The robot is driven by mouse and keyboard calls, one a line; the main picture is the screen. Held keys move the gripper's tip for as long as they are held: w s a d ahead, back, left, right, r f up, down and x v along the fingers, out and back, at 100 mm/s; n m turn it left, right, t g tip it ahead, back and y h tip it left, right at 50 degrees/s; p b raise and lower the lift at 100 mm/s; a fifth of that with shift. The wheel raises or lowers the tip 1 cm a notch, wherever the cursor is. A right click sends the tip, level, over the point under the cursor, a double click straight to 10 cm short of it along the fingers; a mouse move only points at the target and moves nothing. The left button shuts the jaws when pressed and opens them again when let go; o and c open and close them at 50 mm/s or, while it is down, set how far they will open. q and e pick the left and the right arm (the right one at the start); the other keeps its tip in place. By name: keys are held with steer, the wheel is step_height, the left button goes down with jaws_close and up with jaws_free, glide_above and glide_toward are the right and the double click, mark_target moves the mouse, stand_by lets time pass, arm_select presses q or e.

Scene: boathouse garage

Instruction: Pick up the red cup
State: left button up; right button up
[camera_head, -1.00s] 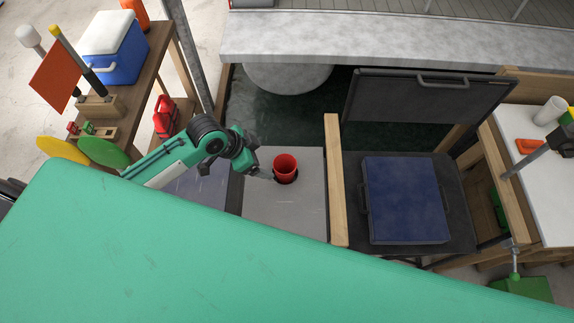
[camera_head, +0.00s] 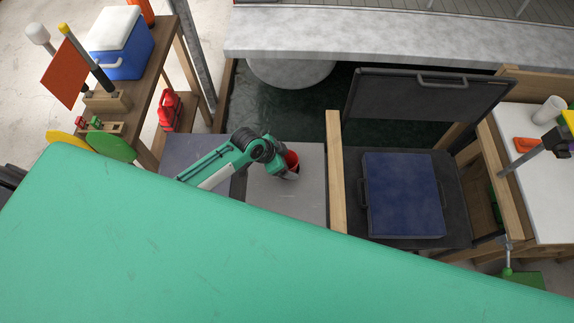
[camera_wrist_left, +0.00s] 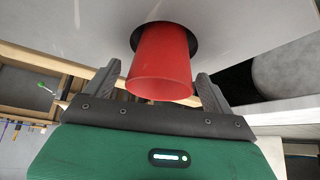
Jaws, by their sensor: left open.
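The red cup (camera_head: 291,159) stands on a pale grey panel (camera_head: 300,205) and is partly hidden by my left arm in the head view. In the left wrist view the red cup (camera_wrist_left: 160,62) sits at a dark round opening or ring in the panel. My left gripper (camera_wrist_left: 167,88) is open, with one finger on each side of the cup. I cannot tell whether the fingers touch it. In the head view its fingertips are hidden behind the wrist. My right gripper is not in view.
A wooden rail (camera_head: 336,180) runs just right of the panel. Beyond it lie a blue flat case (camera_head: 403,195) and a raised dark lid (camera_head: 425,100). Dark water (camera_head: 270,105) lies behind. A wooden bench at the left holds a blue cooler (camera_head: 122,60).

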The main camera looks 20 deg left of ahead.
arm_select(q)
steer(key=shift+w+d+f, duration=0.1)
steer(key=shift+d+f, duration=0.05)
steer(key=shift+f, duration=0.2)
steer(key=c, duration=1.1)
steer(key=shift+o, duration=0.2)
steer(key=shift+r, duration=0.1)
